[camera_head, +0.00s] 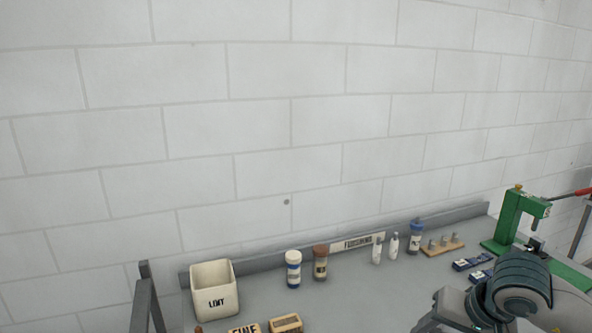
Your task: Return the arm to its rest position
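Part of my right arm (515,290), dark and grey rounded links, shows at the lower right in front of the workbench. Its gripper is outside the view. My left arm and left gripper do not show at all. The grey workbench top (262,290) runs along the bottom of the view, against a white block wall (290,130).
A cream bin (214,291) stands at the bench's left, with small boxes (286,323) near the bottom edge. Several bottles (293,268), a sign (357,242) and a wooden peg block (442,245) line the back. A green press (512,222) stands at right, near my arm.

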